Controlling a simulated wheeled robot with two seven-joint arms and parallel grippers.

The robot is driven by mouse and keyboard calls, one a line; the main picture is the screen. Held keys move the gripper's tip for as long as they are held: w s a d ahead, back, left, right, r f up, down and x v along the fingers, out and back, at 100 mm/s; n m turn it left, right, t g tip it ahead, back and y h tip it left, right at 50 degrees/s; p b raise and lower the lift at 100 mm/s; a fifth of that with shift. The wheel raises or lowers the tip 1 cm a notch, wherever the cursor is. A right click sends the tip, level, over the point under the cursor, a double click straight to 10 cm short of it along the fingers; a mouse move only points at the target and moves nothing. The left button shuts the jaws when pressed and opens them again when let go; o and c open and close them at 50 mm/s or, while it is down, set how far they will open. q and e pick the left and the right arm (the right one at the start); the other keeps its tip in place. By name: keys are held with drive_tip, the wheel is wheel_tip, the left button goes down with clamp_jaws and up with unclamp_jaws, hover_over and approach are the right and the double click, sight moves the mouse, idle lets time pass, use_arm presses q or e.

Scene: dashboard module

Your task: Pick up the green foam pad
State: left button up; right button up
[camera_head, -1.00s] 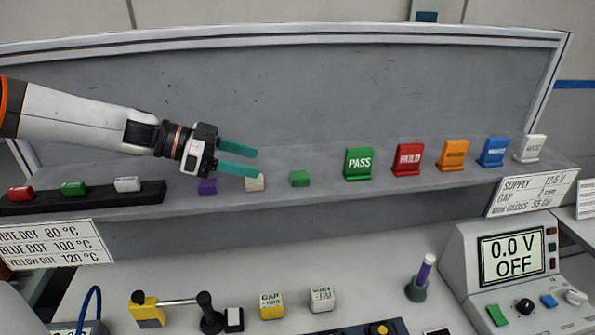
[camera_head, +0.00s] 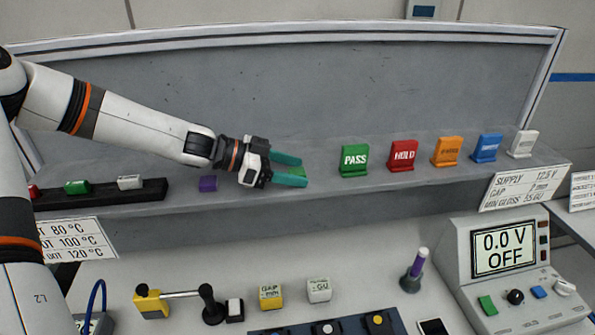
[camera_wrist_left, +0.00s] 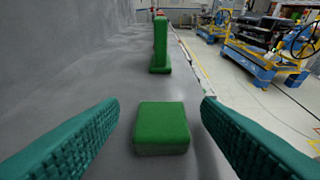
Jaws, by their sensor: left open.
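The green foam pad (camera_wrist_left: 161,127) is a small block on the grey shelf. In the left wrist view it lies between the two teal fingers, with room on both sides. In the head view it is mostly hidden by my left gripper (camera_head: 305,170), and only a bit of green (camera_head: 297,170) shows between the fingers. My left gripper is open and empty, its fingers also seen in the left wrist view (camera_wrist_left: 160,110). My right gripper is in neither view.
A green PASS sign (camera_head: 354,160) stands beyond the pad, followed by the red HOLD sign (camera_head: 403,155) and several others. A purple block (camera_head: 208,184) lies left of the gripper. A grey panel (camera_head: 300,95) backs the shelf (camera_head: 420,183).

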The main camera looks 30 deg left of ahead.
use_arm(q)
drive_tip(key=shift+w+d, duration=0.1)
drive_tip(key=shift+c, duration=0.7)
drive_tip(key=c, duration=0.9)
